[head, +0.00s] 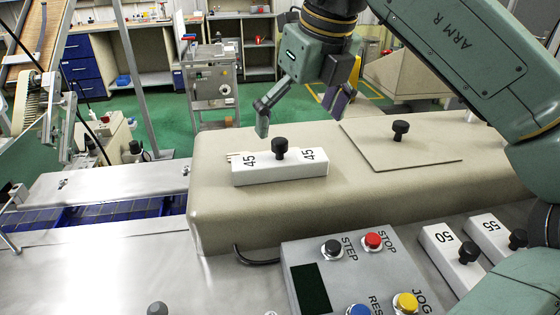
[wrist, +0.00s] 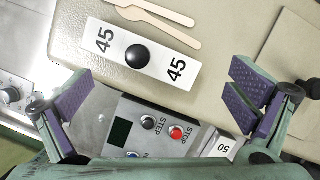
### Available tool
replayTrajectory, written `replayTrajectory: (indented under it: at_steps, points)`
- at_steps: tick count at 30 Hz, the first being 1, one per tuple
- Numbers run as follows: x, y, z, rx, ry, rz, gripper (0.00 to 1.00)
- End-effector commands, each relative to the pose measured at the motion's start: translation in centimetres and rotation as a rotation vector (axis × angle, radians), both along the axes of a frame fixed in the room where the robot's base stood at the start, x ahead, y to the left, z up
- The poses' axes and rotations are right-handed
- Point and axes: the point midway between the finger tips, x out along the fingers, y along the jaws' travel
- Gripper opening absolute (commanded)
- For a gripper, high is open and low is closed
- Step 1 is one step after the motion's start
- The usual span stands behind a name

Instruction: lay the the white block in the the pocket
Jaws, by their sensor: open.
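A white block marked 45 (head: 300,171) with a black knob lies on the beige housing (head: 215,215); it also shows in the wrist view (wrist: 112,42). Two more white blocks, marked 50 (head: 445,262) and 55 (head: 487,232), lie on the metal top at the right; part of the 50 block shows in the wrist view (wrist: 225,150). My gripper (head: 300,114) is open and empty, above and behind the 45 block in the head view. In the wrist view the jaws (wrist: 158,98) are wide apart and the 45 block lies beyond them. I cannot make out an open pocket.
Flat wooden sticks (wrist: 165,22) lie beside the 45 block. A knobbed flat plate (head: 375,146) lies on the housing to the right. A control box (head: 340,275) with coloured buttons stands in front. A blue conveyor channel (head: 120,210) runs at the left.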

Motion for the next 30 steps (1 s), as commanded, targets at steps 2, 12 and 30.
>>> replayTrajectory:
  at_steps: [2, 12, 30]
  points:
    - [0.2, 0.1, -0.5, 0.002, 0.002, 0.002, 1.0]
    - [1.5, 0.9, -4.6, 0.002, 0.0, 0.003, 1.0]
    - [1.5, 0.9, -4.8, 0.001, 0.0, 0.001, 0.75]
